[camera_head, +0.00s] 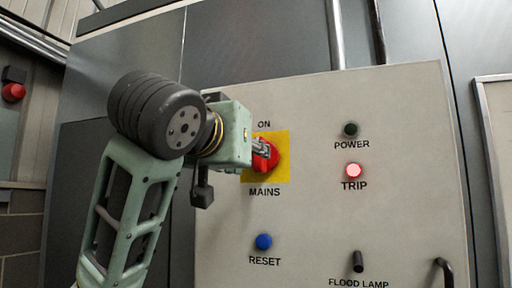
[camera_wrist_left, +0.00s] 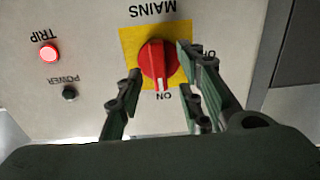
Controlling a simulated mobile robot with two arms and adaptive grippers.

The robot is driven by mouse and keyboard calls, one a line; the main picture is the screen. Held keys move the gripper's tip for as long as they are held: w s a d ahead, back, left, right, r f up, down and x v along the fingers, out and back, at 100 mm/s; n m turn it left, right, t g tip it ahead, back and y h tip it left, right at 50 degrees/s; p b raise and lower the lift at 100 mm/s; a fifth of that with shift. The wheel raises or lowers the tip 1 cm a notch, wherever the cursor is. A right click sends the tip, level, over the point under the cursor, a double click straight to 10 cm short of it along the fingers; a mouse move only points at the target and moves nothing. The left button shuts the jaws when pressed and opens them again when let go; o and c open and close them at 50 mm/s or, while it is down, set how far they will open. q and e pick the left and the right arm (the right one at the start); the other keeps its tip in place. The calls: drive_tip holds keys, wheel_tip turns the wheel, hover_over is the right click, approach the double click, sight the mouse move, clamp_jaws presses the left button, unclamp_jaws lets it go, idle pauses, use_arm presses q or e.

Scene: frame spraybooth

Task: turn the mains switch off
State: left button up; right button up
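The mains switch (camera_head: 268,157) is a red rotary knob on a yellow plate (camera_head: 282,172), set in a pale grey panel. In the left wrist view, which is upside down to the panel, the red knob (camera_wrist_left: 157,60) has a white mark pointing to the "ON" label. "OFF" is partly hidden behind a finger. My left gripper (camera_head: 262,150) is at the knob. In the left wrist view its fingers (camera_wrist_left: 158,65) are apart, one on each side of the knob; I cannot tell if they touch it. My right gripper is not in view.
On the panel (camera_head: 315,215), the trip lamp (camera_head: 353,170) glows and the power lamp (camera_head: 350,129) is dark. A blue reset button (camera_head: 263,241), a flood lamp switch (camera_head: 358,261) and a black handle (camera_head: 445,272) sit lower. A red button (camera_head: 14,92) is at far left.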

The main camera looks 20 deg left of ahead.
use_arm(q)
drive_tip(key=w+p, duration=0.1)
drive_tip(key=w, duration=0.3)
drive_tip(key=shift+d+p, duration=0.15)
drive_tip(key=shift+p, duration=0.15)
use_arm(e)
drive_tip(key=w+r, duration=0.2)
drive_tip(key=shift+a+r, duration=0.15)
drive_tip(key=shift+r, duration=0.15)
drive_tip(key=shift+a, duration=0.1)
use_arm(q)
drive_tip(key=c, duration=0.3)
clamp_jaws()
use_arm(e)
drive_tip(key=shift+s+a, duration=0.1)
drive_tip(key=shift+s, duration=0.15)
